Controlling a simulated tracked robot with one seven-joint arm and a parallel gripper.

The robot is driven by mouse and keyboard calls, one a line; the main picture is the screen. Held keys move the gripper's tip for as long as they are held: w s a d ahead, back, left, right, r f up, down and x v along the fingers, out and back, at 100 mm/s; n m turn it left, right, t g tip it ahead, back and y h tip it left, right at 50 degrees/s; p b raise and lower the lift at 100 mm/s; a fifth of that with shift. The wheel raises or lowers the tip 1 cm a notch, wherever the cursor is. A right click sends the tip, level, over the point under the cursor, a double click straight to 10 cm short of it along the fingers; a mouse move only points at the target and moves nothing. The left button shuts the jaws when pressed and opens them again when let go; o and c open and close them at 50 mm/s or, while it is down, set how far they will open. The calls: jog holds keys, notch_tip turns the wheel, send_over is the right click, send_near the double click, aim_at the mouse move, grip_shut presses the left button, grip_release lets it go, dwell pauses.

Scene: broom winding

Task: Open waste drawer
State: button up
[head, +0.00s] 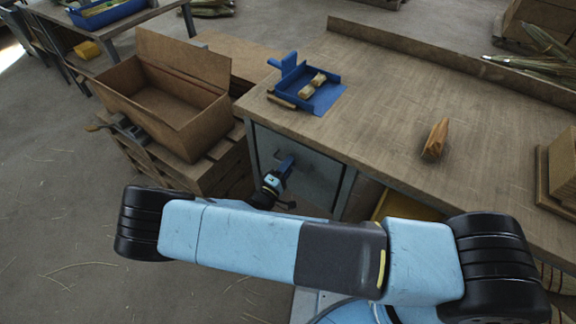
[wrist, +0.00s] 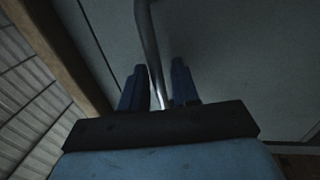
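The waste drawer's grey front panel (head: 318,178) is under the left end of the workbench and looks flush with its frame. The panel fills much of the wrist view (wrist: 235,75). A metal bar handle (wrist: 147,38) runs down across the panel there. My gripper (head: 285,164) is at the panel in the head view, its fingers small and partly hidden. In the wrist view, my gripper's (wrist: 160,85) two blue fingers stand apart with the handle between them.
An open cardboard box (head: 165,95) stands on wooden pallets (head: 215,170) left of the drawer. The workbench (head: 375,100) carries a blue dustpan-like tray (head: 325,98) and a wooden wedge (head: 435,140). Floor (head: 60,220) at the left is mostly clear.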

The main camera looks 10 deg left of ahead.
grip_shut()
dwell(0.3)
dwell(0.3)
